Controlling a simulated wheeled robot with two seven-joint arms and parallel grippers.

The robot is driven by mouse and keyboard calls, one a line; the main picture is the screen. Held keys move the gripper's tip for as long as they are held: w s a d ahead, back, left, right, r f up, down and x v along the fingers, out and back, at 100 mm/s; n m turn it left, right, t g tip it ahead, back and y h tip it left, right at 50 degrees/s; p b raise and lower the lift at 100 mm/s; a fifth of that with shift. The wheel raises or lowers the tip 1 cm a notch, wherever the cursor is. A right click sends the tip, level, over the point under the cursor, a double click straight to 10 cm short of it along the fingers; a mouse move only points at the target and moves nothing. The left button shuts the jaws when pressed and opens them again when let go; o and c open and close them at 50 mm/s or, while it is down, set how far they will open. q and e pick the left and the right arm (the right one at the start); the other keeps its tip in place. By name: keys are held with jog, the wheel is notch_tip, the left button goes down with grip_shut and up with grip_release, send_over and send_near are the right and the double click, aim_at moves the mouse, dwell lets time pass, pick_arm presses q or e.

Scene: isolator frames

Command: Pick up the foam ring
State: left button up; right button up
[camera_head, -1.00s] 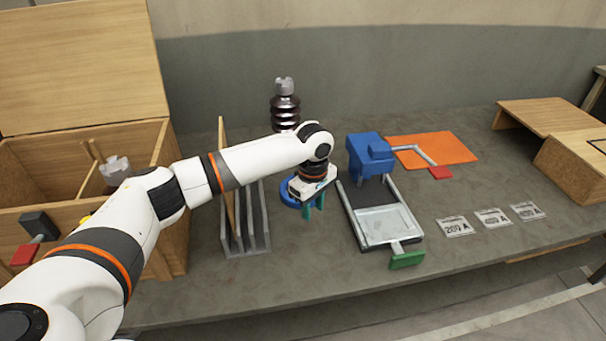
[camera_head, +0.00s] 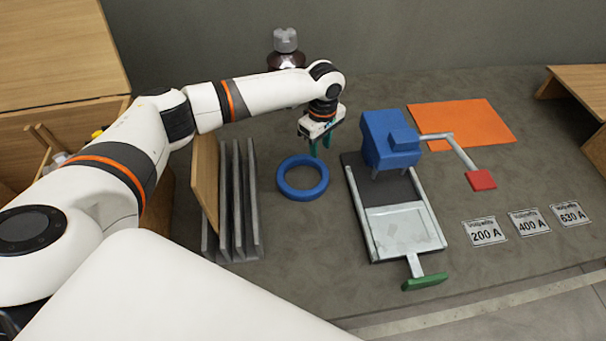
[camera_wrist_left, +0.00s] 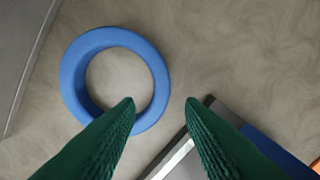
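The foam ring is a blue ring (camera_head: 302,195) lying flat on the grey table, between the slotted rack and the blue device. In the left wrist view the blue ring (camera_wrist_left: 67,78) fills the upper left. My left gripper (camera_head: 321,150) hangs above the table beyond the ring, pointing down. In the left wrist view its green fingers (camera_wrist_left: 159,102) are spread apart with nothing between them. The left fingertip overlaps the ring's lower right part in that view. The right gripper is not seen.
A grey slotted rack (camera_head: 246,215) stands left of the ring. A blue device on a tray (camera_head: 404,229) with a green handle (camera_head: 424,282) stands right of it. An orange mat (camera_head: 467,123), several ampere labels (camera_head: 485,232) and a dark insulator (camera_head: 286,60) are around. A wooden box (camera_head: 75,125) is at left.

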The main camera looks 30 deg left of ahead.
aim_at(318, 163)
pick_arm(q)
notch_tip(318, 163, down, 7)
jog(key=shift+a+b, duration=0.1)
jog(key=shift+b, duration=0.2)
grip_shut()
